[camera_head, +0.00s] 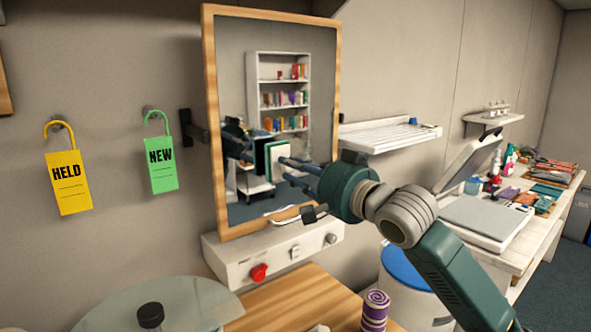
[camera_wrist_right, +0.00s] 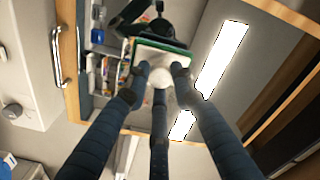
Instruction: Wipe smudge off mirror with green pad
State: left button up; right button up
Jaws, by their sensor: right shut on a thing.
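The mirror (camera_head: 292,38) hangs upright on the wall in a light wooden frame. My right gripper (camera_head: 287,171) is in front of the glass, shut on the green pad (camera_head: 279,158), which has a white back and a green face toward the mirror. In the right wrist view the fingers (camera_wrist_right: 159,72) hold the pad's white back (camera_wrist_right: 163,47), with its green edge beyond. The pad is at or very close to the glass; I cannot tell whether it touches. I cannot make out a smudge apart from the reflections. My left gripper is not in view.
A white ledge with a red knob (camera_head: 259,272) juts out below the mirror. A purple roll (camera_head: 375,311) stands on the wooden top (camera_head: 290,305). A yellow tag (camera_head: 68,182) and a green tag (camera_head: 161,164) hang at left. A cluttered bench (camera_head: 520,228) stands at right.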

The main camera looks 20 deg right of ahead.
jog(key=shift+p+x, duration=0.6)
jog(key=shift+x, duration=0.35)
